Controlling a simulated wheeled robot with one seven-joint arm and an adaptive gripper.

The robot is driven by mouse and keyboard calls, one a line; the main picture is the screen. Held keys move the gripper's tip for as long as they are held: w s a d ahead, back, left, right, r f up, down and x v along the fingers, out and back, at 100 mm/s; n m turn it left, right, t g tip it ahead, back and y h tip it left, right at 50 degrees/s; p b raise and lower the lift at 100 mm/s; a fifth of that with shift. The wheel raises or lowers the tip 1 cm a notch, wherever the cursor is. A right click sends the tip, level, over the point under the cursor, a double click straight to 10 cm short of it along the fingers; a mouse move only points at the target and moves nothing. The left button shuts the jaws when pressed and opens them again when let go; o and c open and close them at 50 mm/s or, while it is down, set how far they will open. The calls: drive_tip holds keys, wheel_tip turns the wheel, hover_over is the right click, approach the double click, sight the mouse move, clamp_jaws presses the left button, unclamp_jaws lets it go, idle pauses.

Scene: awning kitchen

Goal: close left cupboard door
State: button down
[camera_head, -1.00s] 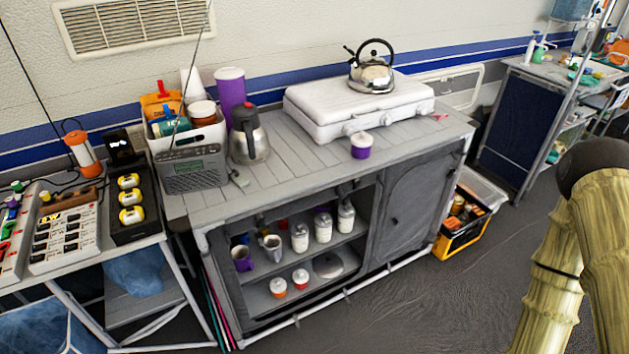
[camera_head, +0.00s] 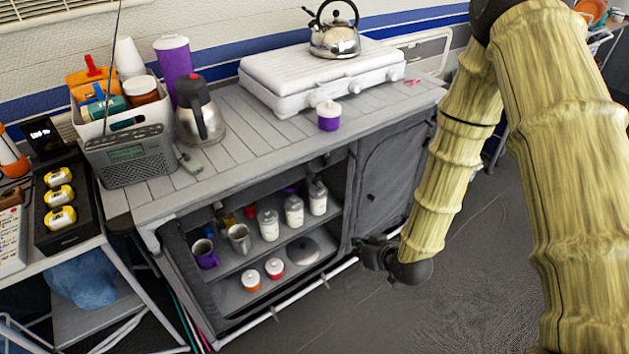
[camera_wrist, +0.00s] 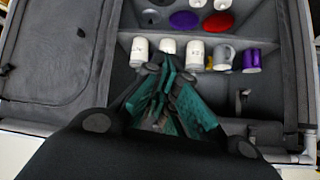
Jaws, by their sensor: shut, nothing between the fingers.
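The grey fabric cupboard (camera_head: 250,327) stands under the slatted counter, its left compartment (camera_head: 275,262) open. A dark panel (camera_head: 190,285) runs along the left edge of that opening. I cannot tell whether it is the left door seen nearly edge-on or the side wall. The right door (camera_head: 385,185) is closed, and shows at the left in the wrist view (camera_wrist: 50,50). My gripper (camera_head: 366,250) is low in front of the cupboard, near the right side of the opening; its fingertips are partly hidden. In the wrist view my gripper (camera_wrist: 160,75) is shut and empty, with bottles and mugs beyond it.
Bottles (camera_head: 294,211), mugs (camera_head: 205,254) and lidded jars (camera_head: 274,268) stand on the cupboard shelves. A kettle (camera_head: 334,38) sits on a white stove (camera_head: 300,85) on the counter. A side table (camera_head: 110,245) stands close at left. The floor in front is clear.

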drive_tip(key=w+a+r+n+t+y+b, duration=0.2)
drive_tip(key=w+a+r, duration=0.2)
drive_tip(key=w+r, duration=0.25)
drive_tip(key=w+a+r+n+t+y+b, duration=0.1)
drive_tip(key=w+a+r+t+y+b, duration=0.1)
drive_tip(key=w+a+r, duration=0.35)
drive_tip(key=w+a, duration=0.1)
drive_tip(key=w, duration=0.1)
drive_tip(key=w+a, duration=0.1)
drive_tip(key=w, duration=0.1)
drive_tip(key=w+a, duration=0.1)
drive_tip(key=w, duration=0.2)
drive_tip(key=shift+f, duration=0.2)
drive_tip(key=shift+f, duration=0.1)
wheel_tip(320, 180, down, 56)
drive_tip(key=b, duration=2.1)
drive_tip(key=shift+f, duration=0.2)
drive_tip(key=shift+s, duration=0.1)
drive_tip(key=shift+d, duration=0.1)
